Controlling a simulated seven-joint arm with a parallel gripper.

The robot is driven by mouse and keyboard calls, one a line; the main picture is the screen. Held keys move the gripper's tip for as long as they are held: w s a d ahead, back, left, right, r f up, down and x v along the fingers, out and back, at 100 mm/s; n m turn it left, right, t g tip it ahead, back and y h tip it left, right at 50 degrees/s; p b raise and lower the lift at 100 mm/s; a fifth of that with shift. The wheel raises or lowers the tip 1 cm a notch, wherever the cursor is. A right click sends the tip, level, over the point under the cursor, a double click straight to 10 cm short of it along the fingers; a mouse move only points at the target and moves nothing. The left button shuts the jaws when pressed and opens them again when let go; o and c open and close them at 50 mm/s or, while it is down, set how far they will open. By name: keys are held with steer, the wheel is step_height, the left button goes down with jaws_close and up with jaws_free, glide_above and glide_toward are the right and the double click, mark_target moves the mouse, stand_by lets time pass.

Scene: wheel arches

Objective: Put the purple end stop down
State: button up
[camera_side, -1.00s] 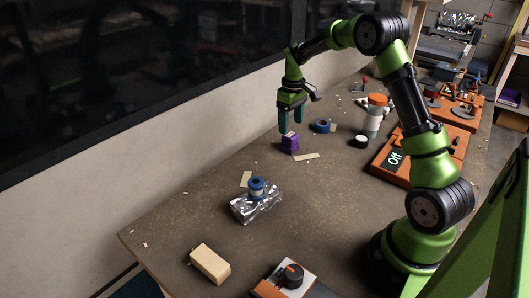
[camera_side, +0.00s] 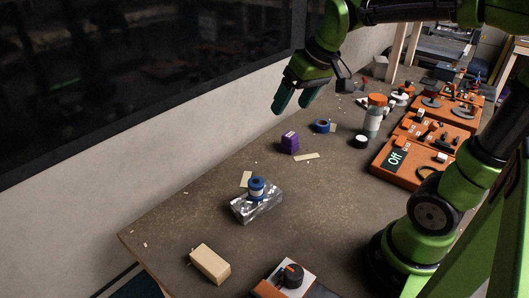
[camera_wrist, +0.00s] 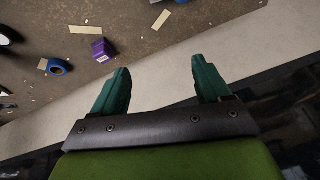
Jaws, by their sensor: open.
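The purple end stop (camera_side: 289,143) stands on the brown table, near the wall side, and nothing holds it. It also shows in the wrist view (camera_wrist: 103,50), left of and beyond the fingertips. My gripper (camera_side: 294,108) is open and empty, raised above the table with its green fingers apart.
A blue tape roll (camera_side: 322,126) lies close behind the end stop. A flat beige strip (camera_side: 306,157) lies beside it. A silver foil block (camera_side: 257,207) with a blue roll (camera_side: 256,185) on top, and a wooden block (camera_side: 210,264), stand nearer. An orange-lidded jar (camera_side: 375,115) stands right.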

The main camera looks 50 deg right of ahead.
steer(key=s+a+f+m+t+y, duration=0.1)
steer(key=s+a+t, duration=0.1)
steer(key=s+a, duration=0.4)
steer(key=shift+s+f+m, duration=0.3)
steer(key=shift+s+f, duration=0.1)
steer(key=shift+s, duration=1.35)
